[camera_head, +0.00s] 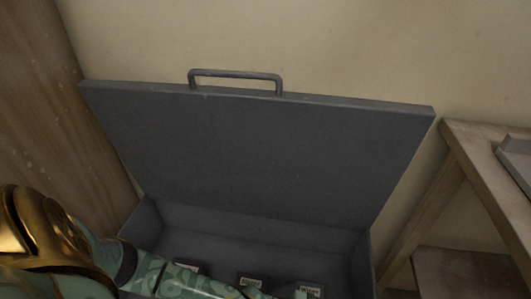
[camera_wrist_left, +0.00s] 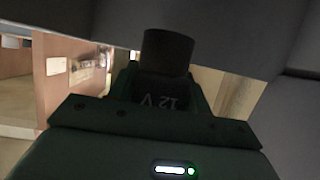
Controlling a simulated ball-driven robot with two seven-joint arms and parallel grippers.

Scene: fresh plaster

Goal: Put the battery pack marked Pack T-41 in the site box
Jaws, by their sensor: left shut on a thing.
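The site box (camera_head: 250,150) is a dark grey metal box with its lid raised and a bar handle on the lid's top edge. My left arm reaches from the left across the bottom of the head view into the box's opening. My left gripper (camera_wrist_left: 160,78) shows in the left wrist view, shut on a dark battery pack (camera_wrist_left: 163,88) with "12 V" on it, upside down. Its Pack T-41 marking cannot be read. The left gripper's fingertips are not clear in the head view, and my right gripper is out of view.
Several pale labels (camera_head: 250,282) show low inside the box, too small to read. A wooden table or shelf (camera_head: 480,150) with a grey tray (camera_head: 518,155) stands at the right. A wooden panel (camera_head: 50,130) stands at the left, and a plaster wall (camera_head: 330,45) is behind.

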